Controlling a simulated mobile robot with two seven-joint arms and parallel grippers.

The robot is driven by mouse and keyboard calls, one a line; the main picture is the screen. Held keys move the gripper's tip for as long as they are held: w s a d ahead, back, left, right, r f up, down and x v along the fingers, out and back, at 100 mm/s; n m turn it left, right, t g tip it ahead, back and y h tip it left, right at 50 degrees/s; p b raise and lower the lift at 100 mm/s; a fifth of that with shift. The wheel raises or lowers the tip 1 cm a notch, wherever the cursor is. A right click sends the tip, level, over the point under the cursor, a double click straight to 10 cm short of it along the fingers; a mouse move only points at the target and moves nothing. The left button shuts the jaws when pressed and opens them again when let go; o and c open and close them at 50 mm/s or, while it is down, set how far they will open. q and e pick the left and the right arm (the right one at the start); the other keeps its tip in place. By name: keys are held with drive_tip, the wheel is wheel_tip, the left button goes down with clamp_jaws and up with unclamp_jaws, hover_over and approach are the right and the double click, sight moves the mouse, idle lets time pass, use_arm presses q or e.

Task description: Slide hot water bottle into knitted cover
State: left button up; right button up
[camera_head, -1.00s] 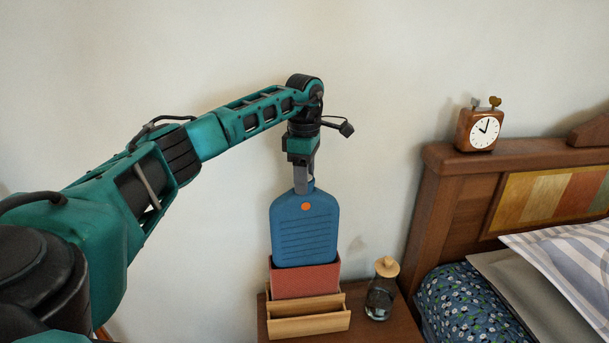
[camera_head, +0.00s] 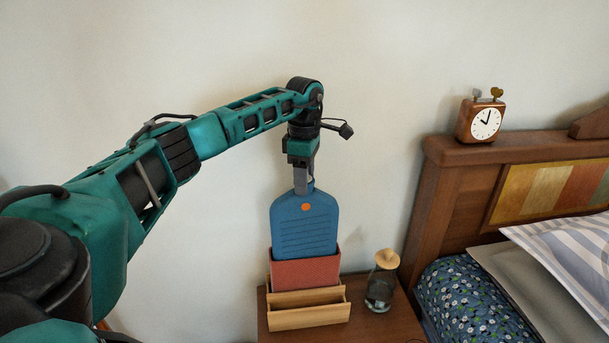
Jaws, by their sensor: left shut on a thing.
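My left gripper (camera_head: 302,181) points down and is shut on the neck of the blue hot water bottle (camera_head: 304,228). The bottle hangs upright, with a ribbed front and an orange round spot. Its lower end is hidden behind the front of the red cover (camera_head: 306,274), so it stands partly inside the cover's open top. The cover stands upright in a wooden holder (camera_head: 309,315) on the nightstand. My right gripper is not in view.
A glass carafe (camera_head: 380,289) with a wooden stopper stands on the nightstand (camera_head: 374,328), right of the holder. The bed's wooden headboard (camera_head: 455,195) rises at the right, with a clock (camera_head: 481,122) on top. The wall behind is bare.

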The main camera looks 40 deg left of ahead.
sight(305, 221)
use_arm(q)
drive_tip(key=shift+f, duration=0.45)
idle(1.1)
drive_tip(key=shift+f, duration=0.1)
idle(0.4)
drive_tip(key=shift+f+b, duration=1.4)
drive_tip(key=shift+f, duration=2)
drive_tip(key=shift+f+b, duration=1.25)
drive_tip(key=shift+f, duration=1.25)
